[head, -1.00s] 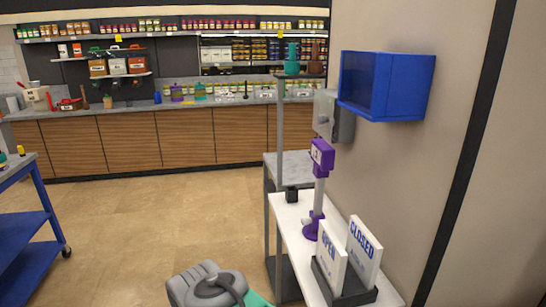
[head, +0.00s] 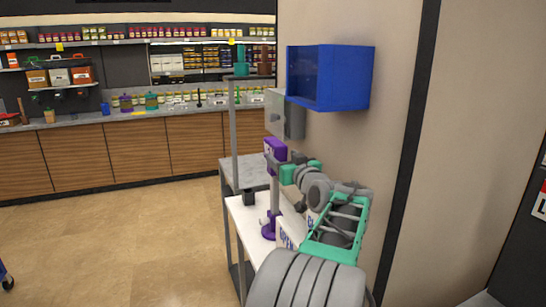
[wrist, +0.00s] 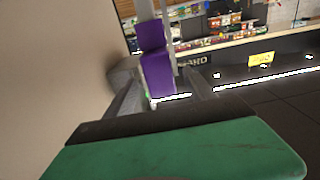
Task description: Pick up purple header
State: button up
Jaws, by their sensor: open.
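The purple header (head: 275,148) is the boxy purple top of a grey pole with a purple base (head: 269,230), standing upright on the white table. My gripper (head: 284,163) is at the header's right side, just below its top, with my arm reaching in from the lower right. In the wrist view my gripper (wrist: 157,76) is open, and the purple header (wrist: 155,66) shows between the two grey fingers. I cannot tell whether either finger touches it.
The open/closed signs (head: 288,236) are partly hidden behind my arm. A small black item (head: 249,197) sits on the white table (head: 245,222).

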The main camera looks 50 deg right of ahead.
jog(key=p+x, duration=0.2)
jog(key=x, duration=0.5)
jog(key=shift+w+r+p, duration=0.1)
jog(key=shift+p, duration=0.2)
grip_shut()
